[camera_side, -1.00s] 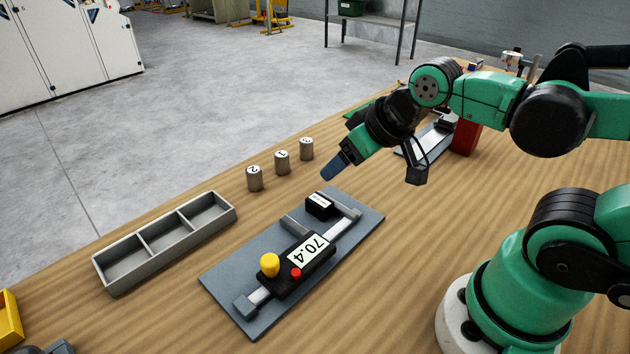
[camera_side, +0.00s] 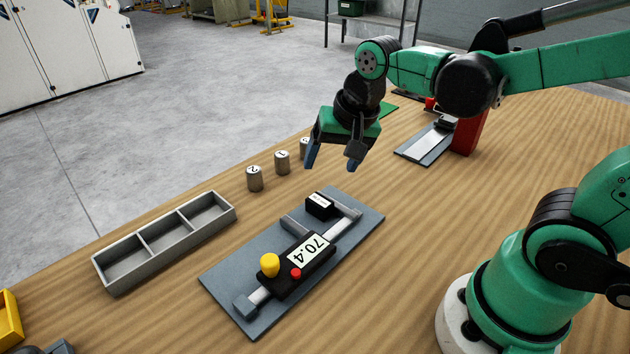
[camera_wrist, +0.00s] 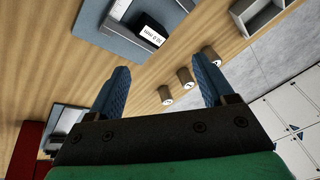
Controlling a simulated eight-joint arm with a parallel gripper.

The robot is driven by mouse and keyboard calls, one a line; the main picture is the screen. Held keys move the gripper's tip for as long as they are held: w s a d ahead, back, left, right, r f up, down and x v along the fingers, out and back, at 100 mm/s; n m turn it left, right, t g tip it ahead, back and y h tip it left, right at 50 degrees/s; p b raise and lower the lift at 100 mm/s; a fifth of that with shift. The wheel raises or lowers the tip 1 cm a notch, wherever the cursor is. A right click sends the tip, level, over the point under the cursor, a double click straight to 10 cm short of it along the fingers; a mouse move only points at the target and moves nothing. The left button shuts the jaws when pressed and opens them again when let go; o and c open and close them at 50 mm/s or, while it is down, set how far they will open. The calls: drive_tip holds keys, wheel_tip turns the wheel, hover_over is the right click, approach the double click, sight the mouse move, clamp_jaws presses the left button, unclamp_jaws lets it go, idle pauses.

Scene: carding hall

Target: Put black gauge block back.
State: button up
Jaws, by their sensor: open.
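The black gauge block (camera_side: 320,206) with a white label sits on the grey plate (camera_side: 226,281), at the far end of the caliper-like gauge, between its jaws. The gauge's display (camera_side: 308,250) reads 70.4. In the wrist view the block (camera_wrist: 150,31) shows at the top, ahead of the fingers, its label facing the camera. My gripper (camera_side: 332,166) is open and empty, pointing down above the table, beyond and above the block. Its blue fingers also show in the wrist view (camera_wrist: 162,88), spread apart with nothing between them.
Several things stand nearby: three numbered metal cylinders (camera_side: 282,162) behind the plate, one partly hidden by my gripper, and an empty three-compartment grey tray (camera_side: 112,286) at left.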

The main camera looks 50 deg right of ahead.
sight(320, 201)
drive_tip(key=w+f+m+g, duration=0.1)
drive_tip(key=m, duration=0.2)
drive_tip(key=w+f+m+g, duration=0.1)
drive_tip(key=f+m, duration=0.1)
drive_tip(key=w+f+m+g, duration=0.1)
drive_tip(key=m, duration=0.2)
drive_tip(key=shift+d+f+m, duration=0.3)
drive_tip(key=shift+d+f, duration=0.1)
drive_tip(key=shift+w+f+m+g, duration=0.2)
drive_tip(key=shift+f+m+g, duration=0.35)
drive_tip(key=shift+m, duration=0.25)
drive_tip(key=shift+f, duration=2.75)
drive_tip(key=shift+c, duration=0.2)
clamp_jaws()
